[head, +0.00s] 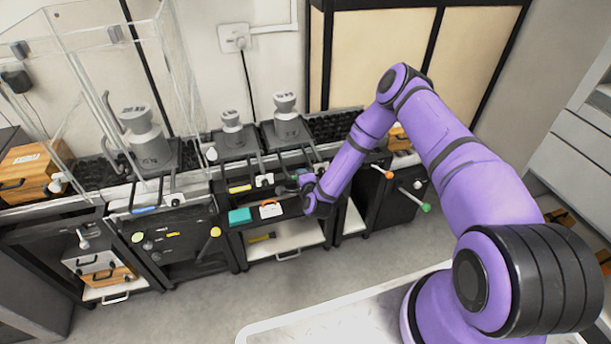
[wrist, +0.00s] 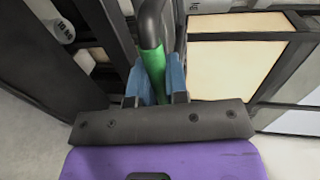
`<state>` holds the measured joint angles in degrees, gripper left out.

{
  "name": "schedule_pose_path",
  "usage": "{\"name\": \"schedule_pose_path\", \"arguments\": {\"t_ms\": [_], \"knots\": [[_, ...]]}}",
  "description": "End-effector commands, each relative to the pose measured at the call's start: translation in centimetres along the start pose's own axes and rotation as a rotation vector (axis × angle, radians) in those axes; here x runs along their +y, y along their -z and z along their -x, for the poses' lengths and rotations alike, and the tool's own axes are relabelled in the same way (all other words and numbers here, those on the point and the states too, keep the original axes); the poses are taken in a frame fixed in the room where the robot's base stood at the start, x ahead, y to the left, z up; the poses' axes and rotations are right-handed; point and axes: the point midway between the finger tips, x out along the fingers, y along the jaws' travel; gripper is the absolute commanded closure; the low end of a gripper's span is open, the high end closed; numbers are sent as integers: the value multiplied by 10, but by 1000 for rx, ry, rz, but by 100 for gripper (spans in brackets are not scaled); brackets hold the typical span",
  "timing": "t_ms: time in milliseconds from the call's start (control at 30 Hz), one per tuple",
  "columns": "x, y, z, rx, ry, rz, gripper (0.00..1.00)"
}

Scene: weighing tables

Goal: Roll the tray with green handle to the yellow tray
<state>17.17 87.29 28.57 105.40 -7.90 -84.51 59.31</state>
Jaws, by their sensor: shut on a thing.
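In the wrist view, my gripper (wrist: 155,82) has its two blue fingers closed around the green handle (wrist: 153,68), a green sleeve on a dark curved bar. In the head view, my gripper (head: 291,187) reaches the front of the middle table, below the right-hand weight. A little green shows beside it, but the arm hides most of this handle. The tray that it belongs to is not clear beyond the bar. A yellow patch (head: 240,188) marks the front of the neighbouring place to the left, below the middle weight; I take this as the yellow tray.
Grey weights (head: 286,118) stand along the row, with another (head: 232,130) in the middle and a larger one (head: 146,140) by clear panels at left. A teal box (head: 239,216) lies on the shelf below. Orange and green knobs (head: 426,208) stick out at right. The floor in front is clear.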

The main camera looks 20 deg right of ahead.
Motion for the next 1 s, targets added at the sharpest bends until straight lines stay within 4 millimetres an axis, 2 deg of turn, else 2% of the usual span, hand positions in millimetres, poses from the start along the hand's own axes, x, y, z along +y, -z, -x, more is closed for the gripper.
{"name": "schedule_pose_path", "arguments": {"t_ms": [233, 267, 333, 600, 733, 867, 1000], "knots": [[1, 0, 0, 0, -2, 0, 100], [1, 0, 0, 0, -2, 0, 79], [1, 0, 0, 0, -2, 0, 62], [0, 0, 0, 1, -1, 0, 62], [1, 0, 7, 0, -1, 0, 62], [1, 0, 24, 0, -3, 0, 62], [1, 0, 52, -1, -4, -1, 62]]}}
